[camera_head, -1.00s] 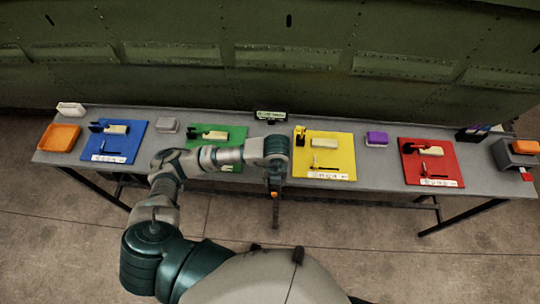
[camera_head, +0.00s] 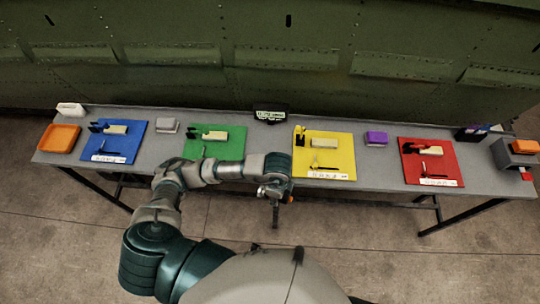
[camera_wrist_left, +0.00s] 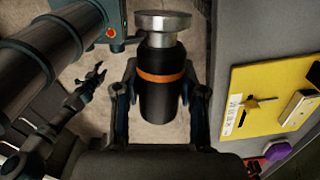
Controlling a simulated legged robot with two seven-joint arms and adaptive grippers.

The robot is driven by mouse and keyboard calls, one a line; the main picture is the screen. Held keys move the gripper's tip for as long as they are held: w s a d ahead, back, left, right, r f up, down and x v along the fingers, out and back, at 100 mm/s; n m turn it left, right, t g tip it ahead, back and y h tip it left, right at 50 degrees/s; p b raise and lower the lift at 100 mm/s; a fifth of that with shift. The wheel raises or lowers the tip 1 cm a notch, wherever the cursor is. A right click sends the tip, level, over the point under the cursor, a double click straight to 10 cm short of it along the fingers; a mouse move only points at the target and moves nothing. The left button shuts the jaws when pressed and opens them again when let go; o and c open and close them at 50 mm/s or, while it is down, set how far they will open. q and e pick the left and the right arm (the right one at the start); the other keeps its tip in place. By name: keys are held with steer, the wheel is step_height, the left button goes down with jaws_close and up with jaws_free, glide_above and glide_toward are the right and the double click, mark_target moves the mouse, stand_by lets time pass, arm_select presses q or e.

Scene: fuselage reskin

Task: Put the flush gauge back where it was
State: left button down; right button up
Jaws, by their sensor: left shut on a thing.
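The flush gauge (camera_wrist_left: 160,98) is a black cylinder with an orange band and a wide silver cap. In the left wrist view it stands between the two fingers of my left gripper (camera_wrist_left: 158,95), which is shut on it. In the head view my left gripper (camera_head: 274,194) is at the table's front edge, between the green and yellow mats; the gauge is small and hard to make out there. My right gripper (camera_wrist_left: 90,82) shows in the left wrist view, empty with its fingers apart. The right gripper is not in the head view.
The grey table (camera_head: 273,150) carries blue (camera_head: 128,148), green (camera_head: 234,150), yellow (camera_head: 340,150) and red (camera_head: 445,160) mats with tools and blocks. A small display (camera_head: 270,115) stands at the back. An orange tray (camera_head: 60,138) is at the left end. The green fuselage wall is behind.

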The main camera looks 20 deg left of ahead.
arm_select(q)
steer(key=w, duration=0.4)
steer(key=w+a+f+p, duration=0.1)
steer(key=w, duration=0.4)
steer(key=w+a, duration=0.1)
steer(key=w, duration=0.4)
steer(key=shift+w+a+f, duration=0.1)
steer(key=shift+a+f, duration=0.05)
steer(key=shift+w+a+f+p, duration=0.1)
steer(key=shift+w+f+p, duration=0.1)
steer(key=shift+w, duration=0.25)
steer(key=shift+w+a+f+p, duration=0.1)
steer(key=shift+w+p, duration=0.1)
steer(key=shift+w, duration=0.2)
step_height(320, 180, down, 2)
steer(key=shift+f+p, duration=0.2)
steer(key=shift+p, duration=0.2)
steer(key=shift+d+f, duration=0.1)
steer(key=shift+f, duration=0.05)
steer(key=shift+f, duration=0.25)
steer(key=c, duration=0.7)
jaws_free()
steer(key=shift+o, duration=0.2)
